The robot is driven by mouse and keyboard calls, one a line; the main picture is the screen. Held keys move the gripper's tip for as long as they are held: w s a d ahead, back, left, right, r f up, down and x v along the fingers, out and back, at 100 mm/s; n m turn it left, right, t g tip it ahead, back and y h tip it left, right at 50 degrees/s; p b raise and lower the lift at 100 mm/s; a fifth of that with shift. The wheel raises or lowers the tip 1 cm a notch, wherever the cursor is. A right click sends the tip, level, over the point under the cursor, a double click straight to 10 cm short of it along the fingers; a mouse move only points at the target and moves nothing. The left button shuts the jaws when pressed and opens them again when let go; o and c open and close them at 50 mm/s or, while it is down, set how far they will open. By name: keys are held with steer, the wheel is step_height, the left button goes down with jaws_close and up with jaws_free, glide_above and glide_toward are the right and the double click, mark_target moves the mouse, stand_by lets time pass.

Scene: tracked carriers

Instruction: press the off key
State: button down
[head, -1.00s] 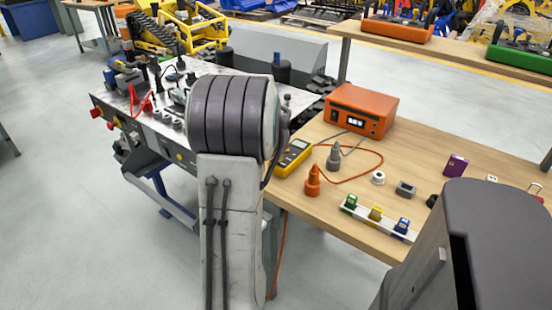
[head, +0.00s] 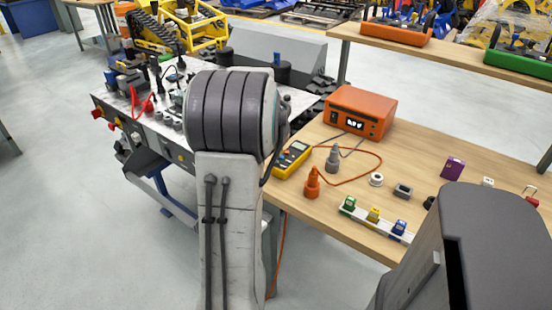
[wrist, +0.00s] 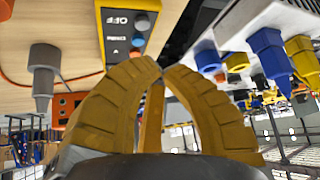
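The yellow meter (head: 292,158) lies on the wooden bench, just right of my arm in the head view. In the wrist view the meter's panel (wrist: 115,52) shows upside down, with a printed OFF label beside a pale round key (wrist: 142,22). My gripper is hidden behind my arm in the head view.
An orange supply unit (head: 360,112) stands behind the meter. A grey plug (head: 333,159) and an orange plug (head: 312,183) with a cable stand to its right. A cluttered machine table (head: 130,95) is on the left. A white rail (head: 376,220) holds small coloured blocks.

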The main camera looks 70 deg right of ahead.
steer(key=shift+r+p, duration=0.8)
steer(key=shift+r, duration=0.7)
steer(key=shift+f, duration=0.1)
steer(key=s+a+f+g+y, duration=0.1)
steer(key=a+f+y, duration=0.2)
steer(key=a, duration=0.7)
steer(key=s+a+f+y, duration=0.2)
steer(key=a+f+y, duration=0.15)
steer(key=a, duration=0.55)
steer(key=w+a+r+n+t+p, duration=0.1)
steer(key=w+a+r+n+p, duration=0.2)
steer(key=a, duration=0.7)
steer(key=w+a+r+n+t+p, duration=0.1)
steer(key=w+a+r+n+p, duration=0.2)
steer(key=a+r+n, duration=0.4)
steer(key=w+a+r+n+t+p, duration=0.1)
steer(key=w+a+r+n+p, duration=0.2)
steer(key=a, duration=1)
step_height(320, 180, up, 5)
steer(key=shift+w+f+n+p, duration=0.1)
steer(key=shift+w+n+p, duration=0.3)
steer(key=shift+n, duration=0.7)
steer(key=shift+y, duration=0.25)
